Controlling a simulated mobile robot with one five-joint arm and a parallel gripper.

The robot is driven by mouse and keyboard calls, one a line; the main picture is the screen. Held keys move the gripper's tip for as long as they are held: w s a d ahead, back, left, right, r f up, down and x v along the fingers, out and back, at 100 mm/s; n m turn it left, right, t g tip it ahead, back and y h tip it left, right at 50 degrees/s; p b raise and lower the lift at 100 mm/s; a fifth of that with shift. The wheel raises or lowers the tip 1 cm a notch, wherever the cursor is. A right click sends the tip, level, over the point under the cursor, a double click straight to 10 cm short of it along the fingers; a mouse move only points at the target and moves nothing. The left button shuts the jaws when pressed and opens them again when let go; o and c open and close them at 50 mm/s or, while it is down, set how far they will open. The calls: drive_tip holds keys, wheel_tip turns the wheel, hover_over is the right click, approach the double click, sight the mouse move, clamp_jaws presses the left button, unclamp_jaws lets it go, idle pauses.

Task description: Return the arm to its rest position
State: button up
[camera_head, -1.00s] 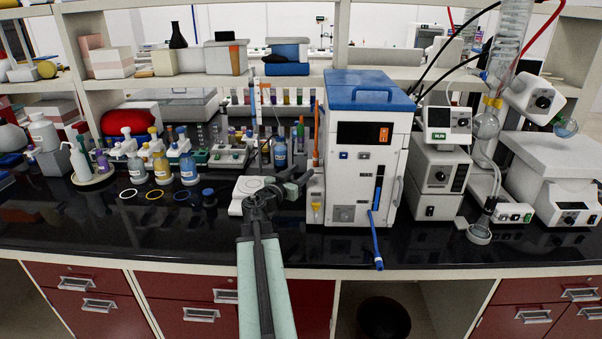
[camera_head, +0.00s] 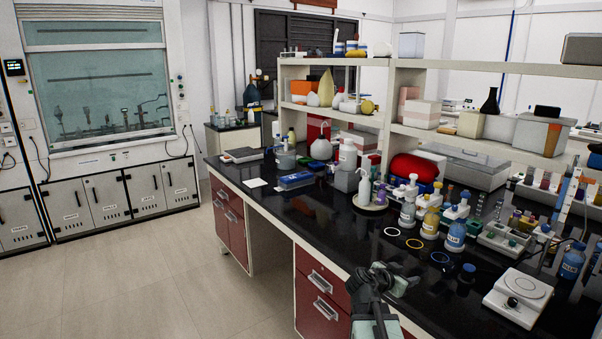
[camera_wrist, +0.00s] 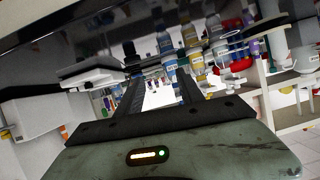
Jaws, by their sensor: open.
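My gripper (camera_head: 384,284) is low in the head view, right of the middle, in front of the black bench top. In the wrist view its two dark fingers (camera_wrist: 160,92) stand apart with nothing held between them. Part of my pale green arm shows below it at the bottom edge of the head view. Bottles and shelving show beyond the fingers in the wrist view, tilted.
The black bench (camera_head: 310,222) holds capped bottles (camera_head: 430,222), a blue bottle (camera_head: 572,262) and a white stirrer plate (camera_head: 517,297). Shelves (camera_head: 478,67) rise behind. A fumehood (camera_head: 100,90) stands at the left. The pale floor (camera_head: 175,275) between is clear.

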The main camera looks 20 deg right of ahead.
drive_tip(key=w+a+f+n+y, duration=0.1)
drive_tip(key=a+f+n+y, duration=0.4)
drive_tip(key=a, duration=1)
drive_tip(key=s+a+f+n+g+y, duration=0.2)
drive_tip(key=s+a+f+n+y, duration=0.1)
drive_tip(key=a, duration=0.7)
drive_tip(key=s+a+f+n+g+y, duration=0.3)
drive_tip(key=s+a+f+n, duration=0.3)
drive_tip(key=a, duration=0.4)
drive_tip(key=shift+s+y, duration=0.35)
drive_tip(key=shift+y, duration=0.25)
drive_tip(key=shift+c, duration=0.2)
